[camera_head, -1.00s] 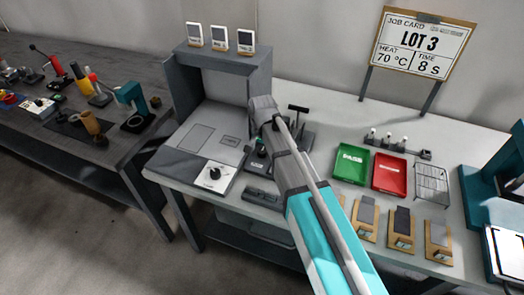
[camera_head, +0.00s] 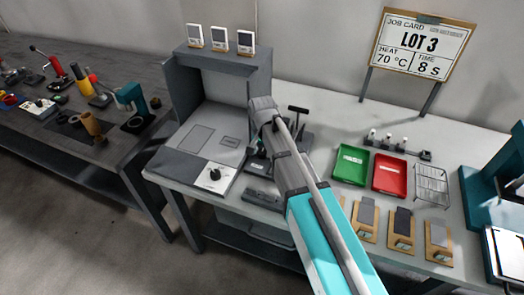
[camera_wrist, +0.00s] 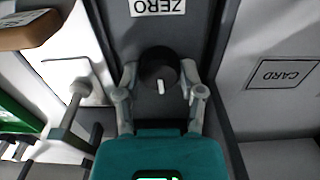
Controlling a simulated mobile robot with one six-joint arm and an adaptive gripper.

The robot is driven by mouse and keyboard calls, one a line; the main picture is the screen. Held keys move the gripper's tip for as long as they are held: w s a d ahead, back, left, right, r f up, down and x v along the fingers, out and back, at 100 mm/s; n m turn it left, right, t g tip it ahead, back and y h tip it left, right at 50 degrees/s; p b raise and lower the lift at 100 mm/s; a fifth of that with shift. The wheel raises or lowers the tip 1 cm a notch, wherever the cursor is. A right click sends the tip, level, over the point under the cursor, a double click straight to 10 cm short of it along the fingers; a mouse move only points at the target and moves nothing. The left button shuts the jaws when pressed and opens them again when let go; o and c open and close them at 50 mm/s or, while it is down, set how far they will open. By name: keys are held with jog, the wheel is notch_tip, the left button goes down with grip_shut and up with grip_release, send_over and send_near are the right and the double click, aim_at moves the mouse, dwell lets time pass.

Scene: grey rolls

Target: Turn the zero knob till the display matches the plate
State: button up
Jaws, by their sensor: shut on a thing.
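The zero knob (camera_wrist: 158,66) is black and round with a white pointer mark, seen in the wrist view. A white label reading ZERO (camera_wrist: 157,6) lies beside it, upside down in this view. My gripper (camera_wrist: 160,84) has one finger on each side of the knob and is shut on it. The pointer mark faces my palm. In the head view my arm hides the knob and most of its device. I cannot make out a display reading or a plate value in either view.
A T-handle (camera_head: 298,109) stands close beside my wrist. A panel with another black knob (camera_head: 214,174) lies left. Green (camera_head: 350,163) and red (camera_head: 389,174) trays and a wire rack (camera_head: 431,184) lie right.

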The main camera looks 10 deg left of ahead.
jog(key=n, duration=1.1)
dwell(0.5)
jog(key=o, duration=1.2)
jog(key=shift+c, duration=0.2)
